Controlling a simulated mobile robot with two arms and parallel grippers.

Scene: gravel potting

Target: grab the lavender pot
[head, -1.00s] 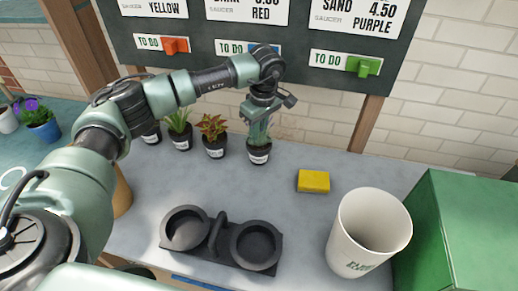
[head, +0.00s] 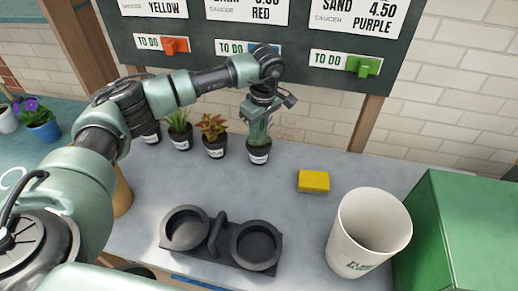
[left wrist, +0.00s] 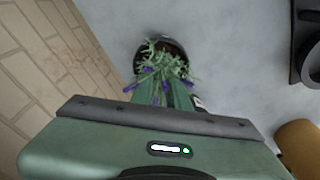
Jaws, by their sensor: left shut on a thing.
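The lavender pot (head: 259,154) is a small black pot with a white label, standing at the back of the grey table, rightmost in a row of plants. My left gripper (head: 258,137) points down over it and is shut on it. In the left wrist view the lavender (left wrist: 165,66), with purple flowers and thin green leaves, shows between the fingers. The fingers and leaves hide much of the pot. The pot looks upright and on the table. My right gripper is not in view.
Other potted plants stand left of it, the nearest a red-leaved one (head: 214,146). A yellow sponge (head: 313,181), a white cup (head: 365,235), a black two-ring holder (head: 218,240) and a green box (head: 468,225) are nearer. A sign board (head: 290,65) hangs behind.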

